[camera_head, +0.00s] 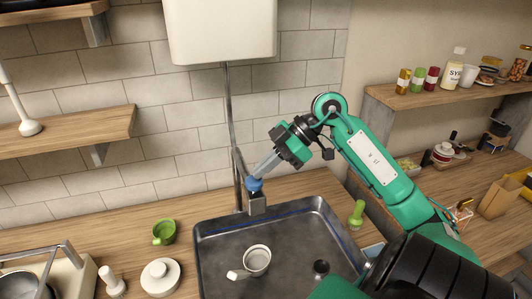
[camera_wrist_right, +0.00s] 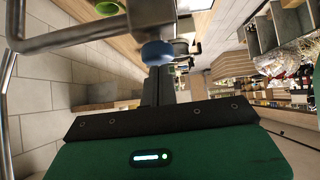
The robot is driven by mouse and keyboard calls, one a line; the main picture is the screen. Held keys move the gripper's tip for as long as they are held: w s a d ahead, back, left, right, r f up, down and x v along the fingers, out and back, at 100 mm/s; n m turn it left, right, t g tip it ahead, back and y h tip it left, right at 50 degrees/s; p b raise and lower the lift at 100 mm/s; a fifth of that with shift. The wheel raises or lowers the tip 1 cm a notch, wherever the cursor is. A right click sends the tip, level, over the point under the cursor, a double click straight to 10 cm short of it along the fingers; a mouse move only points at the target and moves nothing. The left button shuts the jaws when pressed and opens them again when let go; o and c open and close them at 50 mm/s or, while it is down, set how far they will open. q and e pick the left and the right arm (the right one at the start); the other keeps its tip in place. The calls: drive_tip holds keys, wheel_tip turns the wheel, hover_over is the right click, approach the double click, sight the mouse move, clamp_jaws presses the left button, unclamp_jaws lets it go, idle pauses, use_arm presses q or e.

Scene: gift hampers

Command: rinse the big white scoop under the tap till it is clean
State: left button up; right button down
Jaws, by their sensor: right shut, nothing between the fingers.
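The big white scoop (camera_head: 257,261) lies in the metal sink (camera_head: 208,262), its round cup facing up and its short handle pointing left. Its inside looks greyish; I cannot tell how clean it is. The tap (camera_head: 257,204) stands at the sink's back edge with a blue part (camera_head: 255,185) on top. My right gripper (camera_head: 262,174) is shut and empty, its fingertips at the blue part; I cannot tell if they touch. In the right wrist view the blue part (camera_wrist_right: 157,53) is just beyond the fingers. I see no water running. My left gripper is out of view.
A green cup (camera_head: 164,232), a white lidded pot (camera_head: 160,277) and a white-handled item (camera_head: 112,282) stand left of the sink. A green bottle (camera_head: 356,214) stands at its right. A dark round drain (camera_head: 321,268) is in the sink. A white tank (camera_head: 220,32) hangs above.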

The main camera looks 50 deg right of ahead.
drive_tip(key=shift+f, duration=0.2)
drive_tip(key=shift+a+f+b, duration=0.1)
drive_tip(key=shift+f+b, duration=0.5)
drive_tip(key=shift+f, duration=0.3)
drive_tip(key=shift+s+f, duration=0.1)
drive_tip(key=shift+f, duration=0.1)
idle(0.6)
